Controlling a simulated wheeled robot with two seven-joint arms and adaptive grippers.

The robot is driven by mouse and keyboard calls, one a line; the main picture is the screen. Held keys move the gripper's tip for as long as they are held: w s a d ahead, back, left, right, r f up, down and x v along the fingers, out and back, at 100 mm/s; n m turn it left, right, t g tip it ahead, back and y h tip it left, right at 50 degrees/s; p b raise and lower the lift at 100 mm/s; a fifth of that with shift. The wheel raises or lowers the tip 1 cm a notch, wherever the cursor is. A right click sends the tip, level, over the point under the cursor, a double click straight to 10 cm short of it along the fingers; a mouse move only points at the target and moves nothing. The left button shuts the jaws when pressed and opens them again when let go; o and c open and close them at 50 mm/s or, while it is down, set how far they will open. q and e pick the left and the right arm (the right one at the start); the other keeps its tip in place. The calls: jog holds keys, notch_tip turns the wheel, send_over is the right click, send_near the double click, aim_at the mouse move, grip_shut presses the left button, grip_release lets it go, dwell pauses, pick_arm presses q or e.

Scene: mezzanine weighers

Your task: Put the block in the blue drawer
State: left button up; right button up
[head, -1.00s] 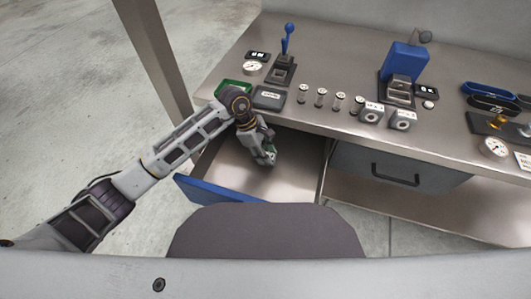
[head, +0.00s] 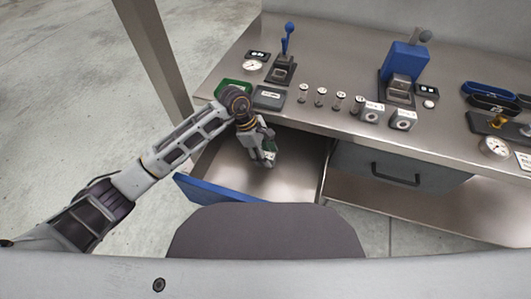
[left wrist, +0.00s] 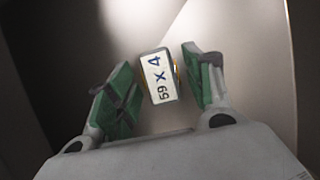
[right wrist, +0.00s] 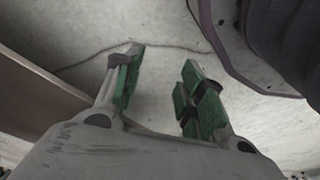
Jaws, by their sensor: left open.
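The blue-fronted drawer (head: 222,191) at the left of the bench is pulled open, its bare metal inside showing. My left gripper (head: 266,160) reaches down into it. In the left wrist view the left gripper (left wrist: 158,82) is open, its green-padded fingers on both sides of the block (left wrist: 159,77). The block has a white label reading "59 X 4". A gap shows between it and each finger; I cannot tell whether it rests on the drawer floor. My right gripper (right wrist: 160,65) is open and empty above the grey floor, away from the drawer.
Above the drawer, the bench top (head: 325,118) holds a green tray (head: 232,89), a dark box (head: 268,97), several small vials and a blue-handled press (head: 287,45). A grey drawer (head: 398,170) to the right is shut. A dark seat back (head: 265,232) stands in front.

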pick_arm(q)
jog(key=shift+r, duration=0.15)
jog(key=p+v, duration=0.1)
jog(key=v, duration=1.1)
pick_arm(e)
jog(key=f, duration=0.1)
jog(key=s+d+f, duration=0.1)
jog(key=f, duration=0.1)
jog(key=shift+s+d+f, duration=0.15)
jog(key=shift+d+f, duration=0.05)
jog(key=shift+f, duration=0.05)
pick_arm(q)
jog(key=shift+d, duration=0.1)
pick_arm(e)
jog(key=shift+w+a+r, duration=0.1)
jog(key=shift+w+r, duration=0.1)
pick_arm(q)
jog(key=shift+d+r, duration=0.1)
